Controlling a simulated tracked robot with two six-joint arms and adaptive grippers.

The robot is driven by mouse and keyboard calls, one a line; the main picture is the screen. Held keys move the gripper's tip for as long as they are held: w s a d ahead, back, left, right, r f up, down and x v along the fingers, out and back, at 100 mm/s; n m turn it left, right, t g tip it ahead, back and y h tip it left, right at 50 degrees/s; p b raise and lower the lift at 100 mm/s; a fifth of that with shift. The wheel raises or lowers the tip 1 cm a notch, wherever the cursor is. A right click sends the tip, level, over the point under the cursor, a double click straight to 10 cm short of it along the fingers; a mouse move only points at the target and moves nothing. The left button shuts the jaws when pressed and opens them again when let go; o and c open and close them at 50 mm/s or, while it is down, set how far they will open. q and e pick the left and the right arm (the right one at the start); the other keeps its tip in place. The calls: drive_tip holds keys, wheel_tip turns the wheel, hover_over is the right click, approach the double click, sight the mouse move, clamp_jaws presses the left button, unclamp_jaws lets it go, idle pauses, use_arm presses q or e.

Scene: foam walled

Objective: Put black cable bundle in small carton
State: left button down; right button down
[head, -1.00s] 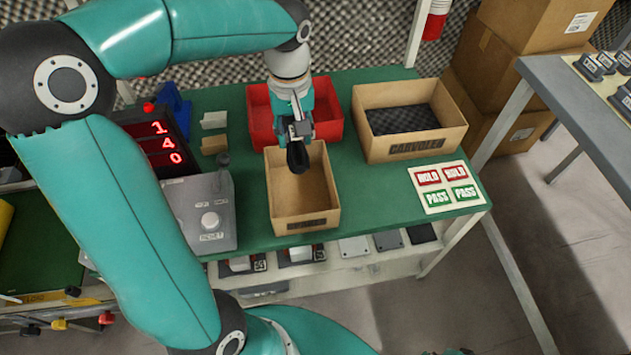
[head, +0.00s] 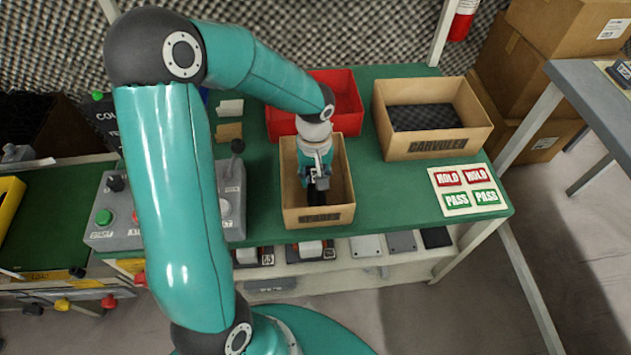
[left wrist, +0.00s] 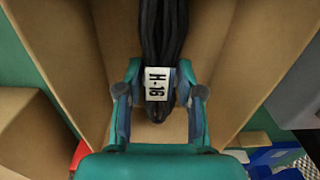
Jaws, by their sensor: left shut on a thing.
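The small carton (head: 318,216) is an open tan box on the green table, in the middle of the head view. My left gripper (head: 318,187) reaches down inside its walls. In the left wrist view the gripper (left wrist: 158,98) is shut on the black cable bundle (left wrist: 163,30), which carries a white tag reading H-16. The bundle shows only as a dark patch in the head view. Carton walls stand on both sides of it in the wrist view. I cannot tell whether the bundle touches the carton floor. My right gripper is not in view.
A larger carton (head: 436,147) with dark foam stands right of the small carton. A red bin (head: 345,92) sits close behind it. A grey control box (head: 110,222) with a lever is to the left. A HOLD/PASS card (head: 467,190) lies at the right.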

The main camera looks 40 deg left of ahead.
sight(314, 176)
use_arm(q)
drive_tip(key=shift+f, duration=0.9)
drive_tip(key=c, duration=1.2)
unclamp_jaws()
drive_tip(key=shift+f, duration=0.1)
drive_tip(key=o, duration=0.5)
drive_tip(key=shift+r, duration=0.2)
wheel_tip(314, 176, up, 12)
drive_tip(key=shift+f+p, duration=0.1)
drive_tip(key=shift+p, duration=1.05)
